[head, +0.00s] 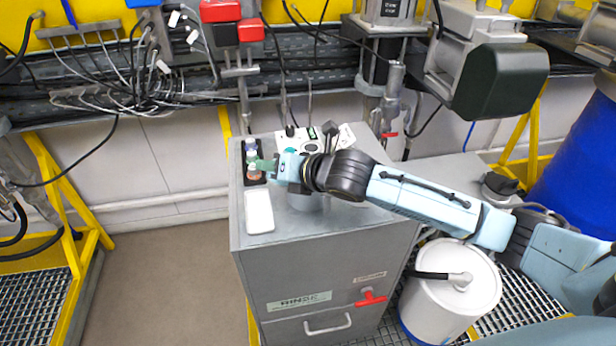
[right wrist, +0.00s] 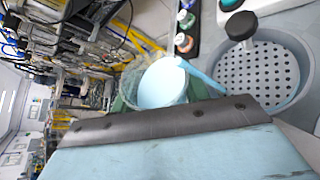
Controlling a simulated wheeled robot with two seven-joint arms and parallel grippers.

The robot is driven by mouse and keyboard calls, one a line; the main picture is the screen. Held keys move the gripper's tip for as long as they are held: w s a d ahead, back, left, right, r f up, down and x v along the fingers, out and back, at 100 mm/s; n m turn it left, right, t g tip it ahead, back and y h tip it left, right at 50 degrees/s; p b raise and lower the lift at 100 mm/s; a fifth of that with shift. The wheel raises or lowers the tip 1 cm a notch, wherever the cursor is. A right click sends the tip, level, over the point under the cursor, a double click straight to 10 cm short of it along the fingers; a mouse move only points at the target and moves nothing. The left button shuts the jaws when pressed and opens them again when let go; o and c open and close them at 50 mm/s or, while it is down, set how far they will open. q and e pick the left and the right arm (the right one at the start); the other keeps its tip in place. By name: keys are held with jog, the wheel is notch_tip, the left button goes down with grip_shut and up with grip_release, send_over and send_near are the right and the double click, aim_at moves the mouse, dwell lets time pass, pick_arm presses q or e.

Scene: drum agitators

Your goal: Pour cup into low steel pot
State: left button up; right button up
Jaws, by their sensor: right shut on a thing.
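A clear cup (right wrist: 130,78) with pale blue contents (right wrist: 162,82) is between the green fingers of my right gripper (head: 263,166), which is shut on it. In the head view the cup is too small and covered to make out its tilt. The gripper is above the left part of the grey cabinet top, by the small bottles. In the right wrist view a round grey steel vessel with a perforated floor (right wrist: 258,75) lies right of the cup, apart from it. In the head view a grey round wall (head: 308,203) shows under my right arm, mostly hidden. My left gripper is out of view.
A black tray (head: 256,182) with small bottles stands at the cabinet's left edge. A white rectangular item (head: 259,212) lies in front of it. A white panel (head: 345,136) and a black knob (head: 330,129) are behind my arm. The cabinet's front right top is clear.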

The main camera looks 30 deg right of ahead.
jog(key=shift+w+d+r+b, duration=0.1)
jog(key=shift+w+d+b, duration=0.05)
jog(key=shift+d+b, duration=0.15)
jog(key=shift+d+f+m+y+b, duration=0.15)
jog(key=shift+f+m+y+b, duration=0.25)
jog(key=shift+m+y+b, duration=0.45)
dwell(0.6)
jog(key=shift+h+b, duration=0.25)
jog(key=shift+b, duration=0.05)
dwell(0.4)
jog(key=shift+r, duration=0.1)
jog(key=shift+r+m+b, duration=0.1)
jog(key=shift+m+b, duration=0.15)
jog(key=shift+b, duration=0.1)
jog(key=shift+y, duration=0.5)
jog(key=shift+r, duration=0.1)
